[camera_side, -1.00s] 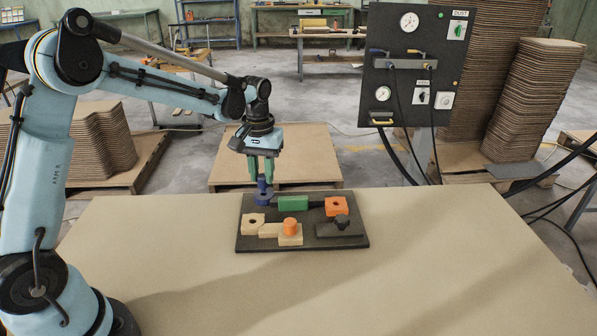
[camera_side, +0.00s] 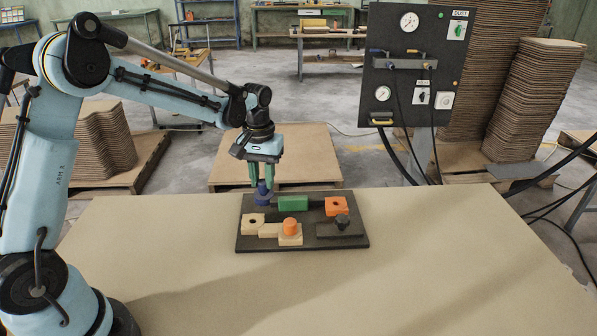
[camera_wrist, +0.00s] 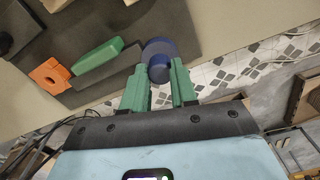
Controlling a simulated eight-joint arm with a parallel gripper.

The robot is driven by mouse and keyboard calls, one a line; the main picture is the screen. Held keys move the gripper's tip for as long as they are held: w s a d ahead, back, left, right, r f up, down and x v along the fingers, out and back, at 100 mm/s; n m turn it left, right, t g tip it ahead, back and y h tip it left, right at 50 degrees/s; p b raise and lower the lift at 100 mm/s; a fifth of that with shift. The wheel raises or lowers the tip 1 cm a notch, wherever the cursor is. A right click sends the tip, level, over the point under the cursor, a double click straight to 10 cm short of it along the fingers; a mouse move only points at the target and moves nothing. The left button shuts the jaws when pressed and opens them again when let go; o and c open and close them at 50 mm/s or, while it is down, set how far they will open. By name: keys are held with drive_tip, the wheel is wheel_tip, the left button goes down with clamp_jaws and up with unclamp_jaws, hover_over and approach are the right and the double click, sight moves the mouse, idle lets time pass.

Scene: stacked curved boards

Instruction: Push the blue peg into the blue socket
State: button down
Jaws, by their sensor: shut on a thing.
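The blue peg (camera_side: 262,187) is upright between the green fingers of my gripper (camera_side: 262,180), which is shut on it. The blue socket (camera_side: 262,200) is at the far left corner of the dark board (camera_side: 246,238), directly below the peg. The peg's lower end meets the socket; how deep it sits in the hole I cannot tell. In the wrist view the peg (camera_wrist: 160,71) is between the fingertips (camera_wrist: 159,76), with the blue socket (camera_wrist: 160,46) just beyond it, partly hidden by the peg.
The board also carries a green block (camera_side: 293,203), an orange socket (camera_side: 336,206), a wooden socket (camera_side: 252,224), an orange peg (camera_side: 290,225) and a black knob (camera_side: 342,221). The tan table around the board is clear. A gauge panel (camera_side: 418,65) stands behind.

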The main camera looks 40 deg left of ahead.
drive_tip(key=shift+f, duration=0.4)
drive_tip(key=c, duration=0.8)
unclamp_jaws()
wheel_tip(320, 180, up, 12)
drive_tip(key=shift+r, duration=0.1)
drive_tip(key=s+d+f+m+t, duration=0.1)
drive_tip(key=s+d+m+t, duration=0.2)
drive_tip(key=s, duration=0.5)
drive_tip(key=s+d+f+m+t, duration=0.1)
drive_tip(key=s+d+m+t, duration=0.2)
drive_tip(key=s, duration=0.5)
drive_tip(key=shift+d+f+t, duration=0.35)
drive_tip(key=shift+d+t, duration=0.25)
drive_tip(key=shift+d, duration=0.05)
